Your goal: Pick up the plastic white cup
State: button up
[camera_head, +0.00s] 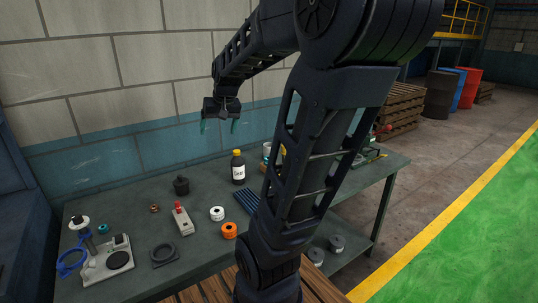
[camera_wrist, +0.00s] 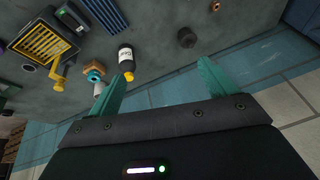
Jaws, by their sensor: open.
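A small white object (camera_head: 266,149), likely the plastic white cup, stands at the back of the workbench, right of the black bottle. In the wrist view a small white shape (camera_wrist: 98,88), perhaps the same cup, shows left of my left finger beside a teal and orange piece. My gripper (camera_head: 219,126) is open and empty, with teal fingers pointing down. It hangs above the bench's back edge, left of the white object and higher. Its spread fingers also show in the wrist view (camera_wrist: 160,70).
The black bottle with a yellow cap (camera_head: 238,168) stands near the wall. A dark pot (camera_head: 181,186), a white roll (camera_head: 217,213), an orange roll (camera_head: 229,231) and a red-topped device (camera_head: 182,218) share the workbench (camera_head: 130,213). A yellow tray (camera_wrist: 45,45) shows in the wrist view.

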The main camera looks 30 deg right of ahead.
jog(key=w+d+f+m, duration=0.2)
jog(key=w+d, duration=0.5)
jog(key=w, duration=0.2)
jog(key=m+g+h, duration=0.1)
jog(key=m+h, duration=0.3)
jog(key=m, duration=0.1)
send_over(269, 149)
notch_tip(269, 149, down, 21)
jog(key=x, duration=1)
jog(key=shift+a+f, duration=0.3)
jog(key=shift+f, duration=0.15)
jog(key=c, duration=1)
